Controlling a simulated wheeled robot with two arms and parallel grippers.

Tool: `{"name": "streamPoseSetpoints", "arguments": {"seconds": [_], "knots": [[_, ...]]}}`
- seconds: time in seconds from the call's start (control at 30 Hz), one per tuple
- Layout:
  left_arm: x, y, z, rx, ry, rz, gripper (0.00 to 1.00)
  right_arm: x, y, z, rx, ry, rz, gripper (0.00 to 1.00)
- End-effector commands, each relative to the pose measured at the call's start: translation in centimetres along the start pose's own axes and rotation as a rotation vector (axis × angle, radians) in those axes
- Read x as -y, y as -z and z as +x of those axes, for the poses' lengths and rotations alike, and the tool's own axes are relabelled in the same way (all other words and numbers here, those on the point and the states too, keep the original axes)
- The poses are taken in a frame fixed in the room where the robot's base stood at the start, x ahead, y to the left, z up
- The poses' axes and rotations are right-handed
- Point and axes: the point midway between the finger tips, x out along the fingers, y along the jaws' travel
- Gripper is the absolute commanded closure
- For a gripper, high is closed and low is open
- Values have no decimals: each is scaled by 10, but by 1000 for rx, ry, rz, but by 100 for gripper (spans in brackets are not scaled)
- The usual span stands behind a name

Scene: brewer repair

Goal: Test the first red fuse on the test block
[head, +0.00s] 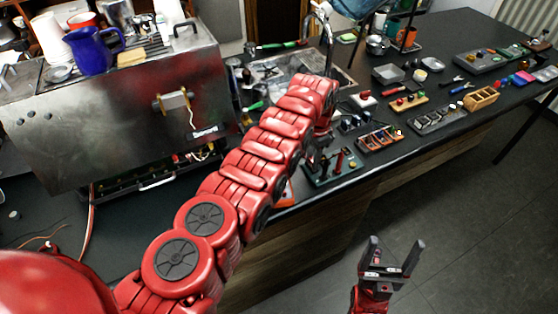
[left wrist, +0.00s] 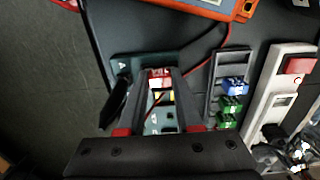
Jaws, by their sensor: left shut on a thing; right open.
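The test block (head: 347,174) is a dark green board near the counter's front edge in the head view, partly behind my left arm. In the left wrist view the teal test block (left wrist: 122,66) lies beneath my left gripper (left wrist: 160,82). That gripper is shut on a red fuse (left wrist: 160,74) at its fingertips, over the block. I cannot tell whether the fuse touches the block's contacts. A yellow part and a thin red lead show between the fingers. My right gripper (head: 392,258) is open and empty, over the floor in front of the counter.
A dark fuse tray (left wrist: 214,76) with blue and green fuses stands right of the block in the wrist view. Beyond it is a white box with a red button (left wrist: 299,65). An orange-edged meter (left wrist: 243,9) lies close by. The brewer (head: 110,110) stands left.

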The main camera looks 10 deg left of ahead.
Motion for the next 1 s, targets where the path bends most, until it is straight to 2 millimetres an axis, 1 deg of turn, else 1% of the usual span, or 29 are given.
{"name": "streamPoseSetpoints", "arguments": {"seconds": [0.23,0.27,0.4,0.43,0.83,0.93,1.0], "knots": [[0,0,0,-1,1,0,100,0,0,0,0,0,0,15],[0,0,0,-1,1,0,61,0,0,0,0,0,0,15],[0,0,0,0,0,0,36,0,0,0,0,0,0,15],[0,0,0,0,0,0,32,0,0,0,0,0,0,15],[0,0,-2,0,0,-1,32,0,0,-2,0,0,0,15],[0,0,-8,0,0,0,32,0,-1,-5,0,0,0,15],[1,2,-16,-5,4,0,32,0,-2,-9,0,0,0,15]]}}
